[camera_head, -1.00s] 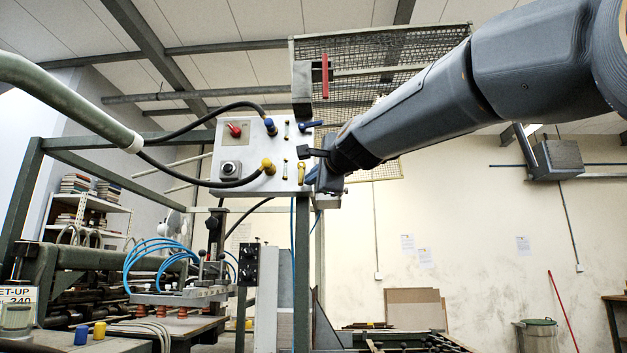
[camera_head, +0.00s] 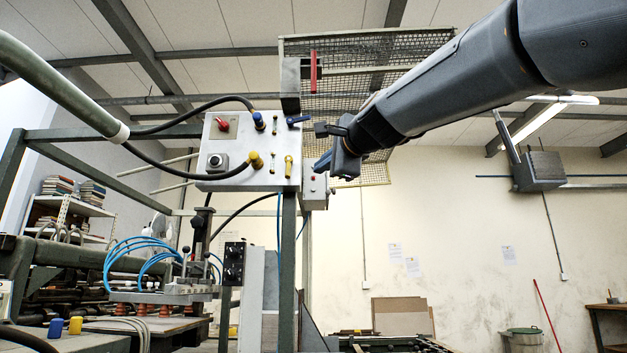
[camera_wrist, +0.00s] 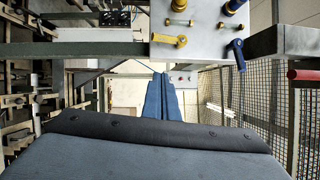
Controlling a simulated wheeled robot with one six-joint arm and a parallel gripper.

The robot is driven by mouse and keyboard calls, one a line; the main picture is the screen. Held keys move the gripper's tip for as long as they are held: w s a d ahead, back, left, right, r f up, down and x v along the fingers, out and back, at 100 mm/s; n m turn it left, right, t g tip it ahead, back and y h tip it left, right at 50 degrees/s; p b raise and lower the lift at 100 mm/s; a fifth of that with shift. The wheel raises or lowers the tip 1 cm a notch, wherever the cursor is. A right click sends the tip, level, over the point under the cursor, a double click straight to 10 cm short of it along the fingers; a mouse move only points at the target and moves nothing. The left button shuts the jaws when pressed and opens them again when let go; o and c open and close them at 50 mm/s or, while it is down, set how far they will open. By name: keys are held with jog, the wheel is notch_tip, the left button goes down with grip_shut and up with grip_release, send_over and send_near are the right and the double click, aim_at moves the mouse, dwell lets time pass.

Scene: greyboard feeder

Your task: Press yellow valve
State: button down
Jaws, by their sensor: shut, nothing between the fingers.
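The grey control panel (camera_head: 232,180) is upright on a green post. The yellow valve (camera_head: 288,166) is a small lever near its lower right edge, pointing up and down in the head view. In the wrist view the yellow valve (camera_wrist: 168,40) lies sideways above the fingers. My gripper (camera_head: 320,164) is just right of the panel in the head view, apart from the valve. The wrist view shows its blue fingers (camera_wrist: 163,76) together and empty, with a clear gap to the valve.
A blue valve (camera_head: 297,120) sits above the yellow one on the same panel. A yellow hose fitting (camera_head: 256,160) and a red switch (camera_head: 223,124) are also on it. A wire mesh guard (camera_head: 370,70) hangs behind my arm. A small grey box (camera_head: 315,190) is beyond the panel.

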jog(key=shift+b+v, duration=0.45)
jog(key=shift+v, duration=2.25)
jog(key=shift+f, duration=0.15)
jog(key=w+d+f+n+g+h+p, duration=0.1)
jog(key=w+d+f+g+h, duration=0.15)
jog(key=f, duration=0.75)
jog(key=w+d+f+n+g+h+p, duration=0.1)
jog(key=w+f+n+p, duration=0.15)
jog(key=f, duration=0.75)
jog(key=s+d+f+n+g+h+p, duration=0.1)
jog(key=s+d+f+g, duration=0.15)
jog(key=f, duration=0.85)
jog(key=s+d+f+n+g+h+p, duration=0.15)
jog(key=d+f, duration=0.25)
jog(key=f, duration=0.6)
jog(key=s+d+f+n+g+h+p, duration=0.1)
jog(key=s+d+f+n+g, duration=0.1)
jog(key=s+f, duration=0.7)
jog(key=s+d+f+n+g+h+p, duration=0.1)
jog(key=s+d+f+n+g, duration=0.2)
jog(key=s+d+f, duration=0.2)
jog(key=s+d+f+n+g+h+p, duration=0.1)
jog(key=s+d+f+n+g, duration=0.1)
jog(key=s+f, duration=1)
jog(key=shift+s+d+f+n+g, duration=0.3)
jog(key=shift+s+d+g, duration=0.6)
jog(key=shift+d, duration=0.2)
